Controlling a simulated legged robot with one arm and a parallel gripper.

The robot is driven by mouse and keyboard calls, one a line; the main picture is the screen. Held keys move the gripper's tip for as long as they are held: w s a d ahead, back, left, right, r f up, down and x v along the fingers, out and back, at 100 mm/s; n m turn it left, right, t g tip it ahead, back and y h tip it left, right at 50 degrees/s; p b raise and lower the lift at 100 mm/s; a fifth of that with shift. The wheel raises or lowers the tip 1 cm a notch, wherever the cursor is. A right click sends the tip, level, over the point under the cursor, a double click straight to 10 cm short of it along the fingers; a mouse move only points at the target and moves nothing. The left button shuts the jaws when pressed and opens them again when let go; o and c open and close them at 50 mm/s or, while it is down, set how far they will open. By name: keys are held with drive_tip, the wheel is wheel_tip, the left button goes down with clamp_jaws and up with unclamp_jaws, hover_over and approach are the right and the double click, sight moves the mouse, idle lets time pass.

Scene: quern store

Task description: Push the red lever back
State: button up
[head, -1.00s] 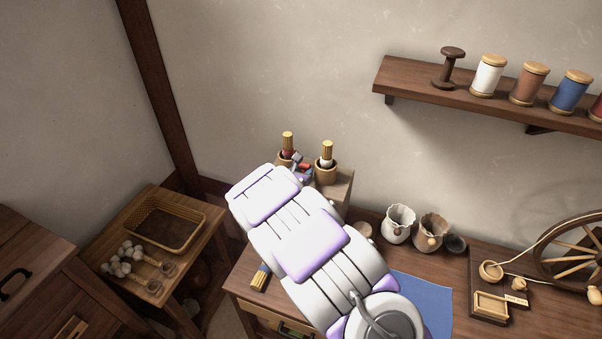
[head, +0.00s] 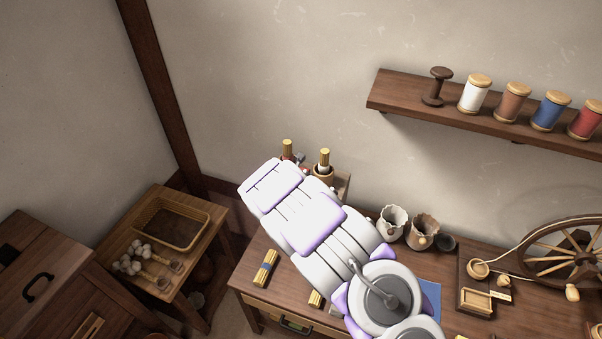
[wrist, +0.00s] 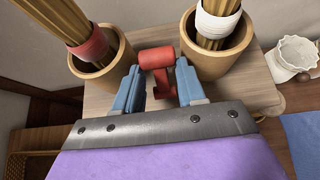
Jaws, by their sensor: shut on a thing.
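The red lever (wrist: 156,57) shows in the wrist view, with a cylindrical head and more red parts below it, on a light wooden top. My gripper (wrist: 160,72) has blue fingers on either side of the lever and is shut on it.
Two wooden cups flank the lever closely: the left cup (wrist: 117,62) holds a red-banded bundle, the right cup (wrist: 214,62) a white-banded one. A white pot (head: 392,221) and a brown pot (head: 422,231) stand on the bench to the right. A shelf (head: 385,100) hangs above.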

drive_tip(key=shift+a+r, duration=0.1)
drive_tip(key=shift+r, duration=0.05)
drive_tip(key=o, duration=0.8)
drive_tip(key=shift+w, duration=0.1)
drive_tip(key=shift+f+b, duration=0.3)
drive_tip(key=shift+b, duration=0.25)
drive_tip(key=shift+s+f+b, duration=0.2)
drive_tip(key=shift+b, duration=0.8)
drive_tip(key=t+b, duration=0.1)
drive_tip(key=b, duration=0.2)
drive_tip(key=shift+s+a+r+h+b, duration=0.1)
drive_tip(key=shift+h+b, duration=0.2)
drive_tip(key=shift+b, duration=0.1)
drive_tip(key=shift+s+t+b, duration=0.2)
drive_tip(key=shift+t+b, duration=0.3)
drive_tip(key=shift+b, duration=0.5)
